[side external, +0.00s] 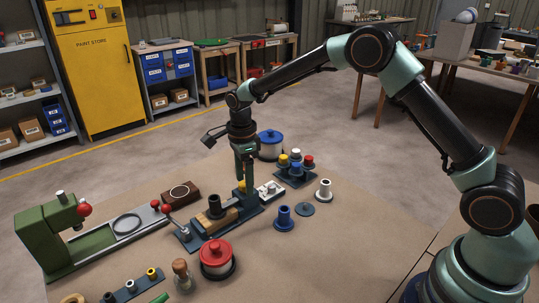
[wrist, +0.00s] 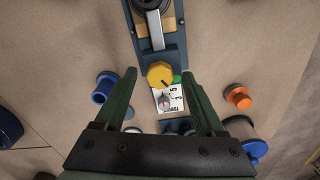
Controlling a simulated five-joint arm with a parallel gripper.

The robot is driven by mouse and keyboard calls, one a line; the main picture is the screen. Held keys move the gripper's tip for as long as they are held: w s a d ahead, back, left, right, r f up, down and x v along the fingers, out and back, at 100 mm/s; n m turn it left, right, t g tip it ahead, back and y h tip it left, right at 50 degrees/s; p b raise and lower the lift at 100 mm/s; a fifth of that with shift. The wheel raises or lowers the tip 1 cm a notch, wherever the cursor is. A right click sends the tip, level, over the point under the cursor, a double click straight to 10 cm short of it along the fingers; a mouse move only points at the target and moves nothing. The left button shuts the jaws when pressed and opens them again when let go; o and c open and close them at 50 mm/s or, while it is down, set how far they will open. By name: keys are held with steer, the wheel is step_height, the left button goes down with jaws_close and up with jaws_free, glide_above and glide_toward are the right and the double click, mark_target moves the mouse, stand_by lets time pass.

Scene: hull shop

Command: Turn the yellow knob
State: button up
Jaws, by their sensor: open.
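The yellow knob (wrist: 160,74) shows in the wrist view on a dark blue fixture (wrist: 177,40), with a dark line on its face slanting to the lower right. A white plate with printed numbers (wrist: 170,99) and a small grey knob (wrist: 164,99) lie beside it. My gripper (wrist: 159,73) is open, one finger on each side of the yellow knob, with gaps visible on both sides. In the side external view my gripper (side external: 243,176) points down over the fixture, with the yellow knob (side external: 241,187) partly hidden at its fingertips. I cannot tell whether they touch.
A black cylinder (side external: 214,206) stands on the fixture. A red-lidded pot (side external: 216,258) is in front, a green press (side external: 62,240) at left. A blue-lidded pot (side external: 270,145) and a tray of coloured knobs (side external: 296,174) stand behind. The front right of the table is clear.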

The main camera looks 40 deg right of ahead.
mark_target(244, 183)
step_height(244, 183, up, 12)
stand_by(0.6)
steer(key=shift+r, duration=0.1)
steer(key=s+d+r+n+t, duration=0.3)
steer(key=s+d+r+n, duration=0.2)
steer(key=s+r+n, duration=0.35)
steer(key=s+d+f+n+t, duration=0.1)
steer(key=s+n, duration=0.5)
steer(key=s+d+f+n+t, duration=0.1)
steer(key=s+d+f+n, duration=0.1)
steer(key=s+n, duration=0.4)
steer(key=shift+s+n+t, duration=0.3)
steer(key=shift+s+n, duration=0.05)
steer(key=shift+s, duration=0.45)
